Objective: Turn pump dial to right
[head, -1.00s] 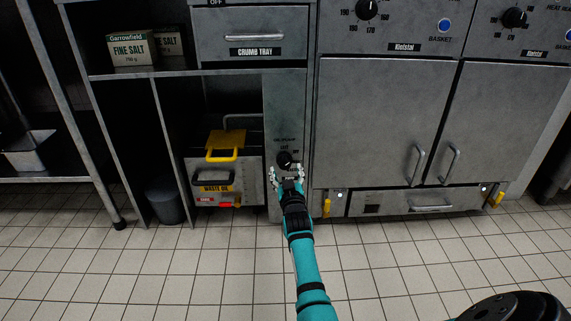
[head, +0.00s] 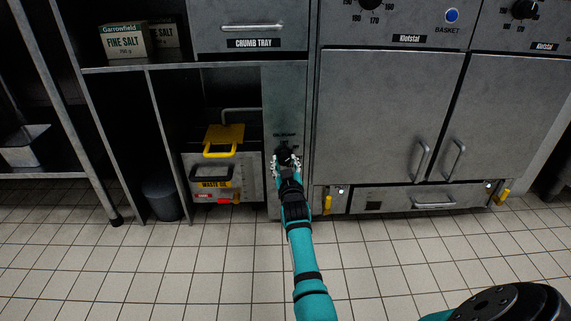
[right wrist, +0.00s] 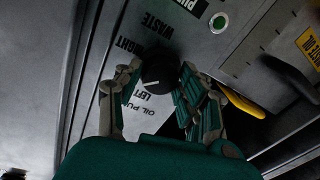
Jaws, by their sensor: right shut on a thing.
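The pump dial (head: 285,152) is a round black knob on the grey narrow panel in the middle of the head view. My right gripper (head: 286,162) is on it, its fingers on either side. In the right wrist view the dial (right wrist: 158,72) sits between the two fingers (right wrist: 157,88), which are shut on it. A white mark shows on the dial's lower left side in that view. Printed words around it include RIGHT, LEFT and OIL PUMP, partly covered by the fingers. My left gripper is not in view.
A waste oil container (head: 223,171) with a yellow handle stands in the bay left of the panel. Grey fryer doors (head: 385,115) are to the right, with a yellow lever (head: 328,203) below. A dark bin (head: 162,200) stands at left. The tiled floor in front is clear.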

